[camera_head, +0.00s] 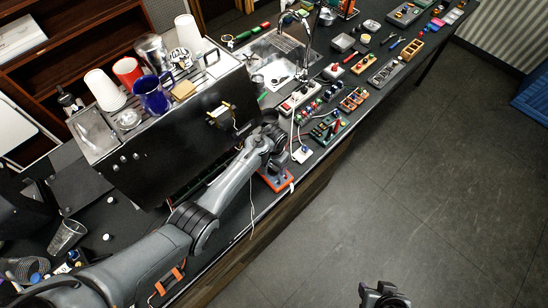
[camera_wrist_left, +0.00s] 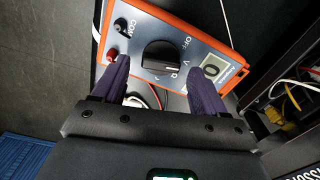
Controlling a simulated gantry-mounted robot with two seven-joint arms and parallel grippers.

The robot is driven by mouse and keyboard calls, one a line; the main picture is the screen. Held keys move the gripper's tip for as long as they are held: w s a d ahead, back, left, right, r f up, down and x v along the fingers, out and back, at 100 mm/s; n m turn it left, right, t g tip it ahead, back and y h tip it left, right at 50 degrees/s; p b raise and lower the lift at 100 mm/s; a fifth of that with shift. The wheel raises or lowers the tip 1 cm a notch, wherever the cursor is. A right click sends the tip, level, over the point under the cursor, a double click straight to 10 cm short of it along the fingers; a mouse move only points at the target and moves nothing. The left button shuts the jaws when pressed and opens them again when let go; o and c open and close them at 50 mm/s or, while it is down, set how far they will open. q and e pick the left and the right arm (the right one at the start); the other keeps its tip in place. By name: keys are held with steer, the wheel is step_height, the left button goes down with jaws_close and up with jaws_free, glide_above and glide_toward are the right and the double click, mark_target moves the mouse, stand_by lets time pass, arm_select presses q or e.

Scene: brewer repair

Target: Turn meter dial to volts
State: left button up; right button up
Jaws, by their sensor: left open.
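The meter is an orange-framed box with a grey face (camera_wrist_left: 195,35), seen close in the left wrist view. Its black dial (camera_wrist_left: 161,60) sits in the middle of the face, with OFF, V and Ω marks beside it. A small display and red and black jacks also show. In the head view the orange meter (camera_head: 276,181) lies near the counter's front edge, partly hidden by my left arm. My left gripper (camera_wrist_left: 160,75) is open, with one dark finger on each side of the dial, apart from it. My right gripper (camera_head: 384,296) is at the bottom edge, its jaws unclear.
The large black brewer (camera_head: 180,150) stands behind my left arm, with cups and a blue mug (camera_head: 152,97) on top. Small boards and tools, including a power strip (camera_head: 299,98), crowd the counter to the right. The floor in front is clear.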

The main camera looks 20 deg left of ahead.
mark_target(273, 168)
arm_select(q)
step_height(273, 168, up, 10)
stand_by(0.5)
stand_by(0.3)
steer(key=s+a+t+p, duration=0.2)
steer(key=s+a+p, duration=0.15)
steer(key=s, duration=1.15)
steer(key=s+r, duration=0.5)
steer(key=s, duration=0.3)
steer(key=s+a+r+t+p, duration=0.1)
steer(key=s+r, duration=0.3)
steer(key=s, duration=0.4)
steer(key=shift+s+r+n+t, duration=0.15)
steer(key=shift+r+n+t, duration=0.15)
steer(key=shift+r+n, duration=0.1)
steer(key=shift+a, duration=0.1)
